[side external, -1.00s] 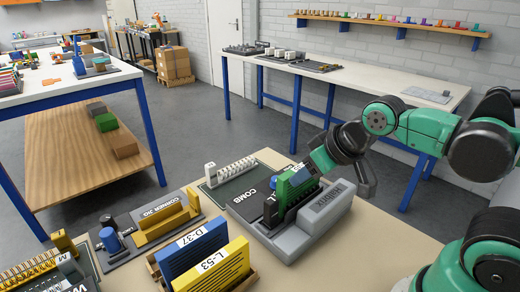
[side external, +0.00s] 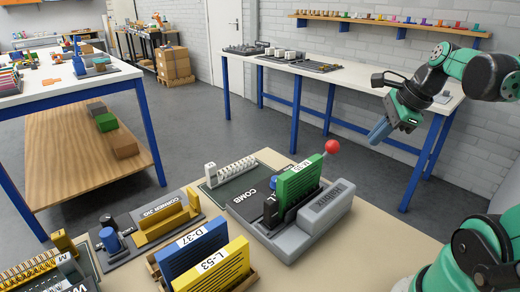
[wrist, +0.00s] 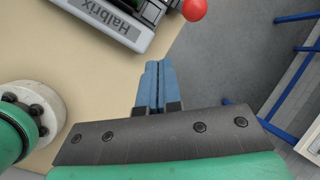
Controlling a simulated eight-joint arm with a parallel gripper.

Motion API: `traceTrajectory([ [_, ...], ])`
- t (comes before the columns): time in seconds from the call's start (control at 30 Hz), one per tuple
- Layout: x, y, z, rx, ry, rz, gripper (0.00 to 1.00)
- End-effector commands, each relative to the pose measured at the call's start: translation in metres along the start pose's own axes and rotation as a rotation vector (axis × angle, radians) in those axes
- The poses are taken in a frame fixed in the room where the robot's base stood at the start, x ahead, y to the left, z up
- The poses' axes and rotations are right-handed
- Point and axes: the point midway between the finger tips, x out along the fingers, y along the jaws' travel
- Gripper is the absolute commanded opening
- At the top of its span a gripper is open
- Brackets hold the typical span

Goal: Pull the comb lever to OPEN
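The comb machine (side external: 322,210) stands on the beige table, with a dark deck marked COMB (side external: 238,192) and a grey housing. A green board (side external: 300,182) with a white label stands upright in its slot. The red ball knob (side external: 332,147) shows just beyond the green board's upper right; its stem is mostly hidden. In the wrist view the red knob (wrist: 194,9) is at the top edge, ahead of the fingers. My gripper (side external: 378,132) is in the air to the right of the knob, apart from it. Its blue fingers (wrist: 158,87) are together with nothing between them.
A blue board (side external: 190,255) and a yellow board (side external: 222,268) stand in a wooden holder left of the machine. A white bench (side external: 375,80) stands behind. The air around the knob looks clear.

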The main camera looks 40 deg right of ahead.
Motion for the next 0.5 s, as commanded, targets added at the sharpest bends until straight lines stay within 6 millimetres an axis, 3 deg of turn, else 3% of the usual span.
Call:
traceTrajectory([
  [0.1, -0.013, -0.008, -0.02, 0.32, -0.019, 0.002, 0.0],
  [0.2, -0.019, -0.011, -0.03, 0.49, -0.033, 0.005, 0.0],
  [0.5, -0.024, -0.012, -0.035, 0.598, -0.043, 0.008, 0.0],
])
